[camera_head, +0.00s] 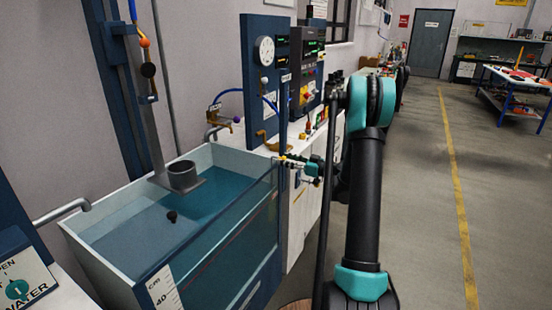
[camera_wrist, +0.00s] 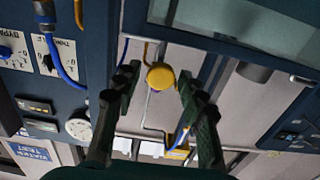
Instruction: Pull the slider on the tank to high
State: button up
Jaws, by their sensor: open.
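The tank (camera_head: 100,256) is a pale-rimmed, glass-fronted box of blue water at lower left in the head view. My gripper (camera_head: 286,160) is at the tank's far right corner, beside a thin upright blue post (camera_head: 284,118). In the wrist view, my gripper (camera_wrist: 159,80) is open, with its two dark fingers apart. A round yellow knob (camera_wrist: 160,76) shows between the fingertips; it may be the slider's handle. I cannot tell whether the fingers touch it. In the head view the knob is too small to make out clearly.
A panel with a gauge (camera_head: 264,50) and a dark control box (camera_head: 306,68) stand behind the tank. A brass tap (camera_head: 228,122) and blue hose are close to its far end. A blue column (camera_head: 108,60) rises at left. The floor (camera_head: 425,200) at right is clear.

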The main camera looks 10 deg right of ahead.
jog(key=shift+x, duration=2.6)
jog(key=shift+c, duration=0.6)
jog(key=shift+s, duration=0.1)
grip_shut()
